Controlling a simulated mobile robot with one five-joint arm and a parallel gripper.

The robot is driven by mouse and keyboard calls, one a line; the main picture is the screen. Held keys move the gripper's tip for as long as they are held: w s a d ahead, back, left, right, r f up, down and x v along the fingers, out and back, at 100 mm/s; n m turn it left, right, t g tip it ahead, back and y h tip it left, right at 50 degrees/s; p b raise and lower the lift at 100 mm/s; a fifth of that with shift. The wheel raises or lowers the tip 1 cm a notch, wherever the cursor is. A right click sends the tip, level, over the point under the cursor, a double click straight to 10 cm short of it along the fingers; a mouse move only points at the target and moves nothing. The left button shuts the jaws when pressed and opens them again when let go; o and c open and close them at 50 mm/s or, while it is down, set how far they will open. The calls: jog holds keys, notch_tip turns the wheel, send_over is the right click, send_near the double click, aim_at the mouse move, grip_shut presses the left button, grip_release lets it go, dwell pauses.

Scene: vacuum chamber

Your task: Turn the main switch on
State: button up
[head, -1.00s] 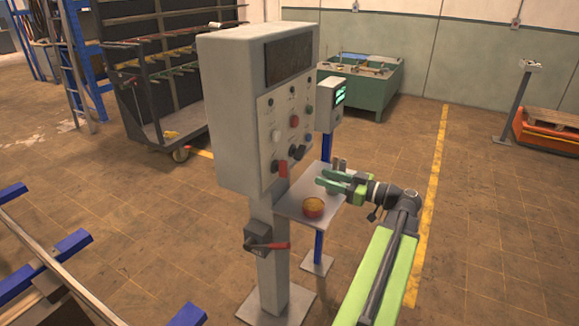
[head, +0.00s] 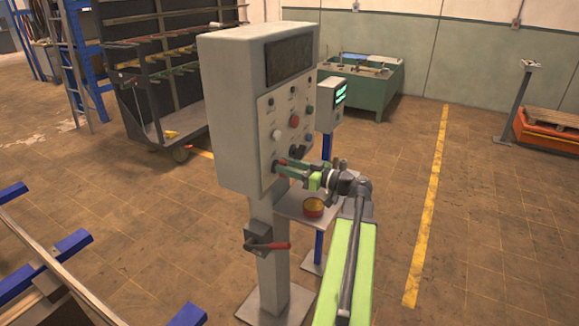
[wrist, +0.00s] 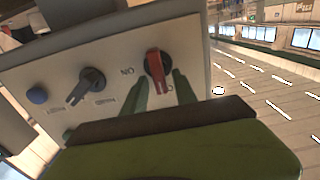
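My gripper (head: 279,167) is at the panel's lower left in the head view. Its green fingers (wrist: 162,92) are apart, one on each side of the red handle. I cannot tell whether they touch it. In the head view the fingers mostly hide the handle.
A black knob (wrist: 86,86) and a blue button (wrist: 37,95) are beside the red handle. A box with a red lever (head: 270,245) is lower on the post.

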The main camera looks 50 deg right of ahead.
grip_shut()
jog(key=shift+d, duration=0.1)
jog(key=shift+m, duration=0.3)
jog(key=m, duration=0.5)
jog(key=d+f+m+b, duration=0.1)
jog(key=m, duration=1.1)
jog(key=shift+w+d+f, duration=0.15)
jog(key=shift+f, duration=0.15)
jog(key=shift+m, duration=0.3)
